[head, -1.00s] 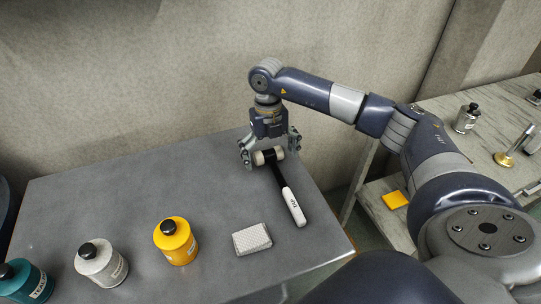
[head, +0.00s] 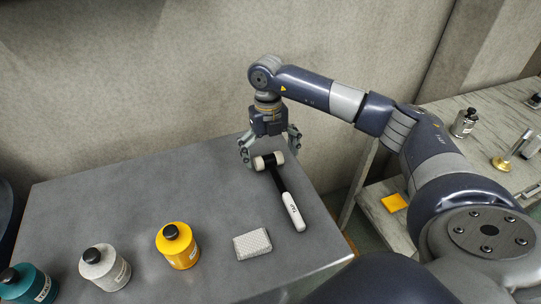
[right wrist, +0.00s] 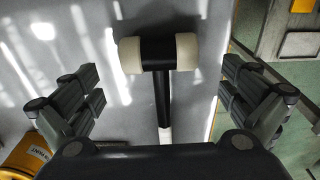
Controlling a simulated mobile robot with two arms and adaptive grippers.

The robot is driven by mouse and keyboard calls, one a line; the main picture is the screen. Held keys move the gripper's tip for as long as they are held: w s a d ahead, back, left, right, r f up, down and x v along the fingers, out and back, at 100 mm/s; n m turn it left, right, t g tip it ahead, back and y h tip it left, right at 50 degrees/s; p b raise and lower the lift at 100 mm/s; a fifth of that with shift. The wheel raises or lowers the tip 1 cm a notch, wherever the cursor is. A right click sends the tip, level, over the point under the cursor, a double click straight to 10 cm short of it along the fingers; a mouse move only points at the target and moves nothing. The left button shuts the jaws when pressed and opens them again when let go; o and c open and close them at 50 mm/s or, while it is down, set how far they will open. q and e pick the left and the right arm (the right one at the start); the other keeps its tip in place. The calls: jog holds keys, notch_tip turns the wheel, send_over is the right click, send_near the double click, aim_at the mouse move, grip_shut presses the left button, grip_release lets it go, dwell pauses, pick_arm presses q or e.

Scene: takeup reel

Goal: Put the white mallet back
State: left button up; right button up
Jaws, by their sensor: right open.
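The white mallet (head: 281,187) lies on the grey table, with white faces on its head, a black shaft and a white grip end pointing toward the front right. My right gripper (head: 269,147) is open just above the mallet head, pointing down. In the right wrist view the mallet head (right wrist: 158,54) lies ahead of the spread fingers, and the shaft runs back between them. The fingers look apart from the mallet. The grip end is partly hidden by the gripper body in that view. My left gripper does not show.
On the grey table (head: 120,190) stand a yellow bottle (head: 178,248), a grey bottle (head: 106,268) and a teal bottle (head: 30,284). A light textured block (head: 252,244) lies near the mallet grip. A wooden shelf unit (head: 480,145) at right holds small items. The wall is close behind.

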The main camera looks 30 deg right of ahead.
jog(key=shift+w+r+p, duration=0.15)
jog(key=shift+r+p, duration=0.9)
jog(key=shift+r, duration=0.7)
jog(key=shift+w+r, duration=0.1)
jog(key=shift+r, duration=0.1)
notch_tip(320, 180, up, 12)
jog(key=shift+w+d+f, duration=0.15)
jog(key=shift+w+f, duration=0.1)
jog(key=shift+w, duration=0.2)
